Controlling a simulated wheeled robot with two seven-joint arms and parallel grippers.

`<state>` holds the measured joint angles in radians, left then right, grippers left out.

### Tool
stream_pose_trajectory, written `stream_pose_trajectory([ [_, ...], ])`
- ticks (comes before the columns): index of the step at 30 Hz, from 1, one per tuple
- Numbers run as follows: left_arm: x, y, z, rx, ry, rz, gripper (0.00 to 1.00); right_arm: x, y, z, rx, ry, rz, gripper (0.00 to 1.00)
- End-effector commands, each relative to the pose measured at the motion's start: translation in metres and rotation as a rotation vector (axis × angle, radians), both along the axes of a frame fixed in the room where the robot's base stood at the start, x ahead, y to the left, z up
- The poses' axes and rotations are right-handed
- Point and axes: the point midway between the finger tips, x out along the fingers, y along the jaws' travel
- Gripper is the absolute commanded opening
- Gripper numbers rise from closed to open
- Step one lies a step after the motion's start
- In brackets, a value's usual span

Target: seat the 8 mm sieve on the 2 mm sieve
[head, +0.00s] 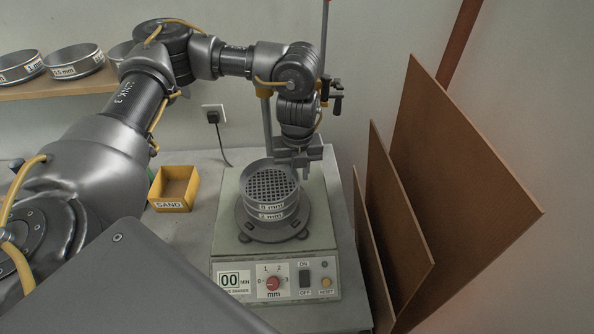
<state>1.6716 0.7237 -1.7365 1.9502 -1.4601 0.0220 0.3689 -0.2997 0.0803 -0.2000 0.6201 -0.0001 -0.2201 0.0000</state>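The 8 mm sieve (272,206), a grey metal ring with a coarse square mesh, is directly above the 2 mm sieve (271,216) on the shaker's round base. The labels line up and the upper ring looks about level; I cannot tell whether its rim is fully seated. My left gripper (298,161) points down at the back right rim of the 8 mm sieve. Its fingertips are small and partly hidden, so I cannot tell whether they grip the rim. My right gripper is not in view.
The shaker (228,252) has a front panel with a red dial (273,283). A yellow sand box (174,189) stands to its left. Several other sieves (73,61) sit on a wooden shelf (60,88). Brown boards (450,190) lean at the right. A socket and plug (213,115) are on the wall.

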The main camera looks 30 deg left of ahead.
Motion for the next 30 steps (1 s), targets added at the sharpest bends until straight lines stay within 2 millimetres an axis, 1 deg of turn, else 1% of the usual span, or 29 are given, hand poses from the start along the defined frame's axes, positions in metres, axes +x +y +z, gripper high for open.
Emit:
stream_pose_trajectory([
  [5, 0.000, 0.000, 0.000, 0.000, 0.000, 0.000, 0.28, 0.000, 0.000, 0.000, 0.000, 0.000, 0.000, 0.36],
  [8, 0.001, 0.000, 0.006, 0.001, -0.002, -0.001, 0.28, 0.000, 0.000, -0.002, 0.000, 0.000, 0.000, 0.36],
  [11, 0.001, 0.000, 0.019, 0.000, -0.005, -0.001, 0.28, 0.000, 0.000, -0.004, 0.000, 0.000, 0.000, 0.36],
  [21, 0.000, -0.001, 0.081, 0.001, -0.006, -0.001, 0.28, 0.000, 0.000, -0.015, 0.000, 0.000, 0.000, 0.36],
  [25, 0.000, -0.001, 0.097, 0.001, -0.002, 0.000, 0.28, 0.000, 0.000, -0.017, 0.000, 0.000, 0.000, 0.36],
  [30, -0.001, -0.001, 0.107, 0.000, 0.000, 0.000, 0.28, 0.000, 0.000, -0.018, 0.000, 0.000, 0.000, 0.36],
])
